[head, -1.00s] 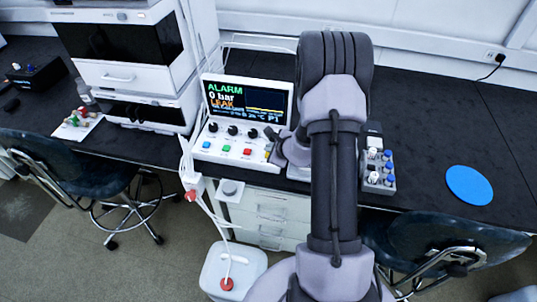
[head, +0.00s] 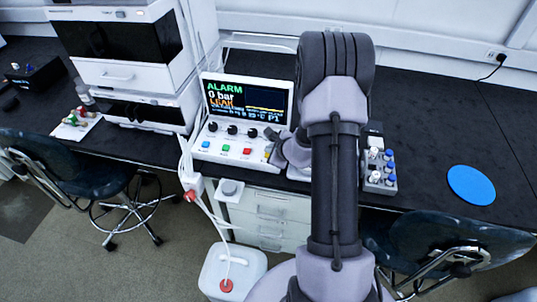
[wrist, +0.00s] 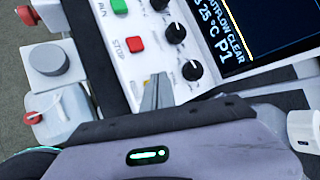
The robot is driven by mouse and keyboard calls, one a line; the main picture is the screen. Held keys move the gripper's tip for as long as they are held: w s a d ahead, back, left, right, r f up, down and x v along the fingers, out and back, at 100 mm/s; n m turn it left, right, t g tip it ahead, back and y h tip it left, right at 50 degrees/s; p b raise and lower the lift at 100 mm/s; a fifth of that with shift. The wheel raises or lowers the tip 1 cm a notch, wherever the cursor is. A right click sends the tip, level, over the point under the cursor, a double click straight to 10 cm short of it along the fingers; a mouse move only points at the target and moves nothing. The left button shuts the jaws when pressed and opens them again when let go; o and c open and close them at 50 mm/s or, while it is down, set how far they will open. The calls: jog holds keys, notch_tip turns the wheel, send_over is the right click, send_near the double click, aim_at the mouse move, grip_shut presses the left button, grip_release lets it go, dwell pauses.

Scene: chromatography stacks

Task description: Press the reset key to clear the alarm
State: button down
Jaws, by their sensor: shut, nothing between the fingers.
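The white pump unit (head: 225,163) stands on the dark bench. Its screen (head: 247,98) reads ALARM, 0 bar, LEAK; the wrist view shows "OUTFLOW CLEAR" on the screen (wrist: 240,30). Its front has a blue key (head: 206,144), a green key (head: 225,148) and a red key (head: 247,152). In the wrist view the green key (wrist: 119,6) is marked RUN and the red key (wrist: 135,44) STOP. My gripper (wrist: 155,90) is shut and empty, its tips over the panel beyond the red key. I read no reset label; the panel under the fingers is hidden.
Several dark knobs (wrist: 175,33) sit between keys and screen. A grey round button on a box (head: 230,190) hangs at the bench front. A rack of capped vials (head: 380,172) is right of my arm. A blue disc (head: 471,185) lies on clear bench further right.

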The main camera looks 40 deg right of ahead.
jog(key=shift+f+b, duration=0.55)
jog(key=shift+b, duration=0.1)
dwell(0.4)
jog(key=shift+r, duration=0.1)
jog(key=shift+r+p, duration=0.45)
jog(key=shift+r, duration=0.4)
jog(key=shift+r+p, duration=1.55)
jog(key=shift+r, duration=1.05)
jog(key=shift+f, duration=0.1)
